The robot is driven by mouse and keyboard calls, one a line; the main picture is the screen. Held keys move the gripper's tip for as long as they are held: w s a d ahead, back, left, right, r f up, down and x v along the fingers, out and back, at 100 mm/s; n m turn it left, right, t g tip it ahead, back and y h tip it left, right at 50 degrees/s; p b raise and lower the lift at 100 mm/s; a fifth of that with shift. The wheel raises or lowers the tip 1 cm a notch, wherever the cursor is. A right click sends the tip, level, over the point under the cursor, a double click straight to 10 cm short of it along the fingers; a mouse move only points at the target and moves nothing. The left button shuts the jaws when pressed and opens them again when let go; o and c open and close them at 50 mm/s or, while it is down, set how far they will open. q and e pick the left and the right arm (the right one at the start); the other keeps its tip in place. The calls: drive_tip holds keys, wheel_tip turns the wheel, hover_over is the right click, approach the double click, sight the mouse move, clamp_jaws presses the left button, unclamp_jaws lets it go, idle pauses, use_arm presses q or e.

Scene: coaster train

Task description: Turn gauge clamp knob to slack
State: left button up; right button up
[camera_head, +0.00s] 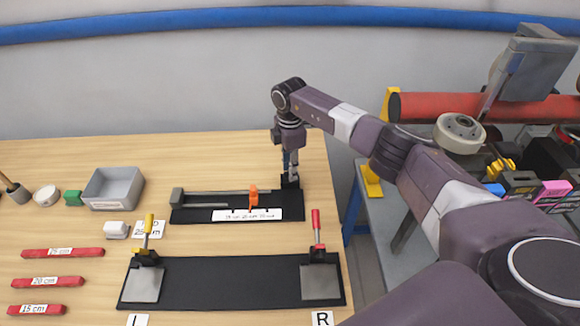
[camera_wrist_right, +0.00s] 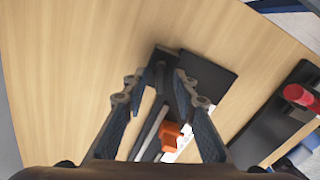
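The gauge is a black base (camera_head: 185,214) with a grey rail (camera_head: 215,193), an orange slider (camera_head: 253,196) and a white scale strip. A black clamp part (camera_head: 291,182) stands at its right end, partly hidden by my right gripper (camera_head: 290,170); I cannot make out the knob's setting. In the wrist view my right gripper (camera_wrist_right: 158,80) is open, its blue-grey fingers spread either side of the gauge's black end (camera_wrist_right: 163,58). No grip on it shows. The orange slider (camera_wrist_right: 171,135) lies nearer the palm in that view. My left gripper is not in view.
A long black fixture (camera_head: 230,283) lies in front, with a yellow-handled clamp (camera_head: 148,226) and a red-handled clamp (camera_head: 317,228). Red bars (camera_head: 62,252), a grey bin (camera_head: 112,188) and small parts are at left. A side cart (camera_head: 405,225) stands beyond the table's right edge.

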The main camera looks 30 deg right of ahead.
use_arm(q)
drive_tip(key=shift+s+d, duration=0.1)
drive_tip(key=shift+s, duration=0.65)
use_arm(e)
clamp_jaws()
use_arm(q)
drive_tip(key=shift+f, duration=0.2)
